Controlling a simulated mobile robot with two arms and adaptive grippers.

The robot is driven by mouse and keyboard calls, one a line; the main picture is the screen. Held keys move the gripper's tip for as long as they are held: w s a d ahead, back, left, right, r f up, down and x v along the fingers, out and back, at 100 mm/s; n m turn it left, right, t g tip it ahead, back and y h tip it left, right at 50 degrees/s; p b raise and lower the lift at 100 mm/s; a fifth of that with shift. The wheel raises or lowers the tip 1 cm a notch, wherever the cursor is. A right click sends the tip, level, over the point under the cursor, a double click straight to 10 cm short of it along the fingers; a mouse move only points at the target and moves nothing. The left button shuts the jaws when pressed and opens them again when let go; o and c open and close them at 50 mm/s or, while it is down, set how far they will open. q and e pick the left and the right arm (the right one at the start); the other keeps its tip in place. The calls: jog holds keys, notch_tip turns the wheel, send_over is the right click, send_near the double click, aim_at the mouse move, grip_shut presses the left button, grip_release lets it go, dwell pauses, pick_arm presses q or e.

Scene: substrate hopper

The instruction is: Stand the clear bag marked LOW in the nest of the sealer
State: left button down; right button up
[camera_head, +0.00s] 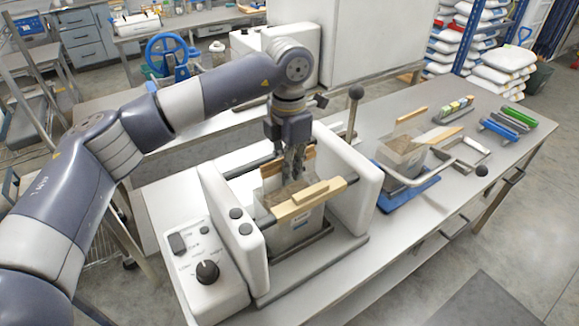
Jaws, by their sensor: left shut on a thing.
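The sealer (352,190) stands on the bench, with two upright white housings and a nest between them. A clear bag (300,232) with brown contents is upright between the housings, above or in the dark nest base (295,254); I cannot tell whether it rests on it. Its marking is too small to read. My left gripper (293,172) points down at the bag's far upper edge and is shut on it. The fingertips are partly hidden by the bag. A pale wooden bar (302,203) crosses the bag's near side. My right gripper is out of view.
A control box (209,268) with a black knob is at the sealer's left front.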

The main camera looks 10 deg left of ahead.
pick_arm(q)
jog(key=shift+r, duration=0.15)
jog(key=c, duration=1.6)
grip_release()
jog(key=shift+s, duration=0.1)
